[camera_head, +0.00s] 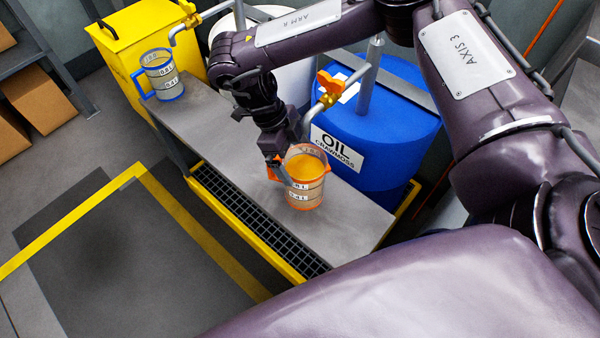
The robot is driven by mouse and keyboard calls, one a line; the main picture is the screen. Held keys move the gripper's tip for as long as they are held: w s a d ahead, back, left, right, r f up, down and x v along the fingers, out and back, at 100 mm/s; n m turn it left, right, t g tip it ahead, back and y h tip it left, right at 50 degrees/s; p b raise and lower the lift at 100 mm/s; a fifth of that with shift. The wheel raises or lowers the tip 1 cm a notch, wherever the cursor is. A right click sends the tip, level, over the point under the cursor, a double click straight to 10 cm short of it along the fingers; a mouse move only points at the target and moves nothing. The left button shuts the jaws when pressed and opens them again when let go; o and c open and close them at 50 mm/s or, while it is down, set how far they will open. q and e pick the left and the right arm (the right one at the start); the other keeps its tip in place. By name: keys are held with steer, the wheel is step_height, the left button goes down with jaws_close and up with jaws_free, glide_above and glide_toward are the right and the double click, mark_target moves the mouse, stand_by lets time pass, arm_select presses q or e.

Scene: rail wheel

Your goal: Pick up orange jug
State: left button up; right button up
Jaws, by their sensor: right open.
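The orange jug (308,190), clear with an orange rim and base, stands upright on the grey bench top. It holds amber liquid, and its handle is on its left side. My right gripper (281,174) is open and points down at the handle. Its fingers overlap the handle and the jug's left rim in this view, partly hiding the handle. I cannot tell whether they touch it. My left gripper is not in view.
A blue-trimmed jug (161,76) stands at the bench's far left end. A blue oil drum (375,135) with an orange-handled tap (329,88) is close behind the orange jug. A yellow container (140,38) is at the back left. The grey bench (205,125) is clear between the jugs.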

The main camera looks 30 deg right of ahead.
mark_target(301, 165)
steer(key=x, duration=0.4)
steer(key=shift+d+f, duration=0.15)
steer(key=shift+f, duration=0.05)
steer(key=c, duration=1.7)
steer(key=shift+r, duration=0.1)
steer(key=shift+c, duration=0.4)
steer(key=shift+w+r, duration=0.1)
